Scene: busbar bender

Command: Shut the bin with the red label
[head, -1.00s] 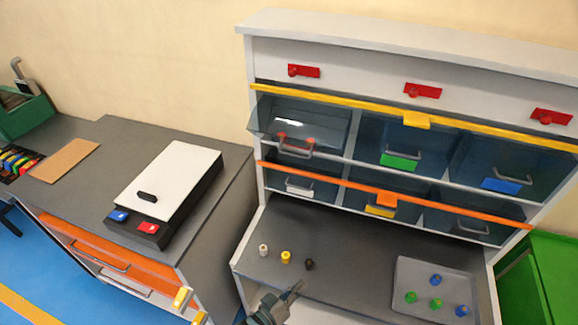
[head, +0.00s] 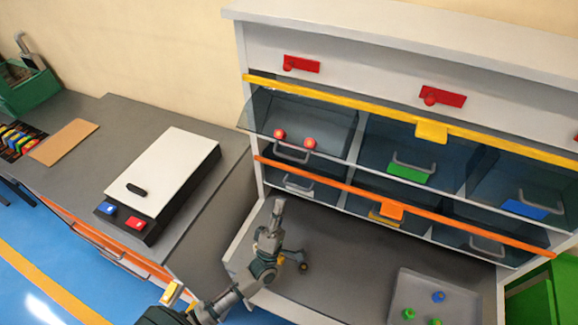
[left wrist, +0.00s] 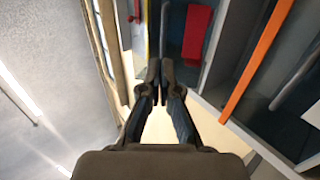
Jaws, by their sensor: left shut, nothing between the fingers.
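The upper-left clear bin (head: 262,118) in the cabinet is tilted out at its top, its left edge sticking out past the frame. Two red round items (head: 309,143) show through it, with a grey handle (head: 292,154) on its front. A red label (left wrist: 196,35) shows in the left wrist view; I cannot make it out clearly in the head view. My left gripper (head: 278,205) is shut and empty, pointing up in front of the cabinet, below that bin. Its closed fingertips (left wrist: 160,68) also show in the left wrist view, apart from the label. My right gripper is not in view.
Bins with a green label (head: 408,173) and a blue label (head: 524,209) are to the right. A yellow bar (head: 400,115) and an orange bar (head: 345,184) cross the cabinet.

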